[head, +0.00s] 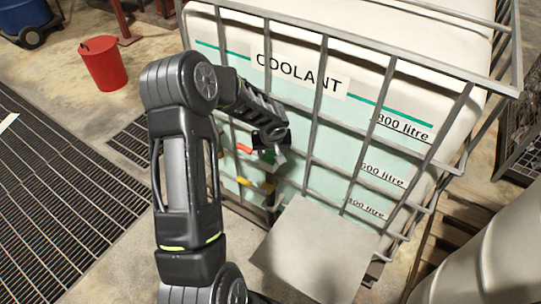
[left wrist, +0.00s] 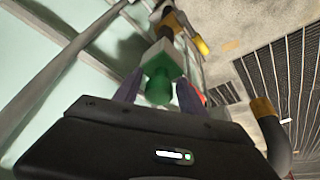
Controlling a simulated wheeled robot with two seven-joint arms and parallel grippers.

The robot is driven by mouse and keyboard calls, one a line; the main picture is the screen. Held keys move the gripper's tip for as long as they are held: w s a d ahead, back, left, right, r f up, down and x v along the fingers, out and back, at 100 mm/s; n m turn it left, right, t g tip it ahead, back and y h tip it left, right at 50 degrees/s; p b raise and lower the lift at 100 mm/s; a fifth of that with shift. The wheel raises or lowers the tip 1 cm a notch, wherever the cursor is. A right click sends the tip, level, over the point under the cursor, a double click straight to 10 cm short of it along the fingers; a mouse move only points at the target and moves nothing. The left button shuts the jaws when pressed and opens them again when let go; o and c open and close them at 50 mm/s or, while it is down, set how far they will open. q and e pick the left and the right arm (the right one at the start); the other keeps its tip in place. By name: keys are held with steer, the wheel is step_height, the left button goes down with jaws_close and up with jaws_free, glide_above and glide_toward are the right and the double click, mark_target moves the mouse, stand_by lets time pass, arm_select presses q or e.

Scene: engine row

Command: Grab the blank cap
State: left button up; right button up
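A green cap-like part (left wrist: 160,80) shows in the left wrist view, with a pale block and a dark fitting just beyond it. I cannot tell for sure whether it is the blank cap. My left gripper (left wrist: 160,84) has one finger on each side of this green part, very close to it. Whether the fingers press on it is not clear. In the head view my left gripper (head: 278,155) is at the front of the coolant tank's cage, low beside a red handle (head: 244,149). My right gripper is not in view.
The coolant tank (head: 300,130) stands behind a grey bar cage (head: 318,100). Yellow handles (head: 245,182) show below the red one. A dark pipe with a yellow end (left wrist: 264,108) is near my gripper. A grey plate (head: 315,250) is in front. A red bucket (head: 103,63) stands on the floor.

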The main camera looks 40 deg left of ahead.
arm_select(q)
jaws_close()
stand_by(0.5)
step_height(320, 180, up, 10)
steer(key=shift+r, duration=0.1)
stand_by(0.4)
stand_by(0.5)
